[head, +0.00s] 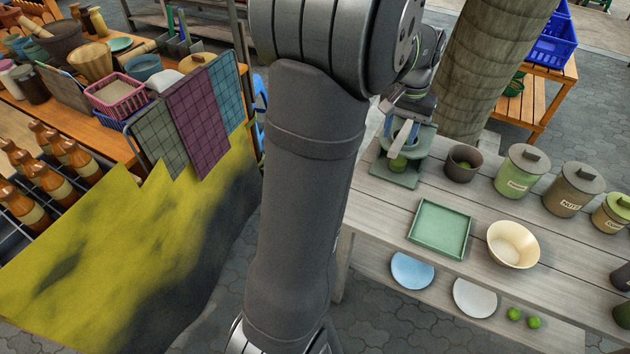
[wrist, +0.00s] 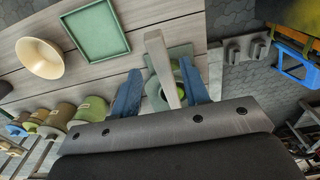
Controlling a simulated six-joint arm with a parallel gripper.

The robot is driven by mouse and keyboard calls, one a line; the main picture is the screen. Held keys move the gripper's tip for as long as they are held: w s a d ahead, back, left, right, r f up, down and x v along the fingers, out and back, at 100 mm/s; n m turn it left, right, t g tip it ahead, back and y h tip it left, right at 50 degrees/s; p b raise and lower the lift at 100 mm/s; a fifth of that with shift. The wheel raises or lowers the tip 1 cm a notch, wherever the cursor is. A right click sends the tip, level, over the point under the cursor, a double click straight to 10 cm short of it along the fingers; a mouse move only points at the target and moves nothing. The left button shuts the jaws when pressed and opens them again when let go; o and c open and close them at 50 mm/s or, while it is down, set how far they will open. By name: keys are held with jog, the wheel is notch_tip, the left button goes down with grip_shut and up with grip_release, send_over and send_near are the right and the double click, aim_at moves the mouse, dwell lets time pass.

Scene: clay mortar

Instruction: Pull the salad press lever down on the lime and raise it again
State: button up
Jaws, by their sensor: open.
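The green salad press (head: 396,176) stands at the left end of the grey plank table and also shows in the wrist view (wrist: 181,50). A green lime (head: 398,164) sits low in the press. The pale lever (head: 401,140) slants up from the press; in the wrist view the lever (wrist: 160,60) reaches toward my palm. My gripper (wrist: 160,68) is open, with one blue finger on each side of the lever. I cannot tell whether either finger touches it. In the head view my gripper is small and partly hidden by my wrist.
A dark bowl (head: 463,163) with limes stands just right of the press. Lidded canisters (head: 522,172) line the back of the table. A green tray (head: 440,229) and a cream bowl (head: 513,245) are nearer the front. Bare planks lie between the press and tray.

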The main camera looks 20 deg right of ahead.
notch_tip(320, 180, up, 9)
jog(key=s+a+f+n+t+h, duration=0.1)
jog(key=s+a, duration=0.5)
jog(key=a, duration=0.6)
jog(key=s+a+f+n+t+h, duration=0.1)
jog(key=s+a+f+n+t, duration=0.1)
jog(key=s+a, duration=0.5)
jog(key=a+f, duration=0.1)
jog(key=a, duration=0.4)
jog(key=shift+a+t, duration=0.2)
jog(key=shift+t, duration=0.1)
notch_tip(320, 180, up, 6)
jog(key=r+m+g+y, duration=0.1)
jog(key=m+g+y, duration=0.1)
jog(key=m+g, duration=0.15)
send_over(397, 144)
jog(key=shift+n, duration=0.25)
notch_tip(397, 144, down, 17)
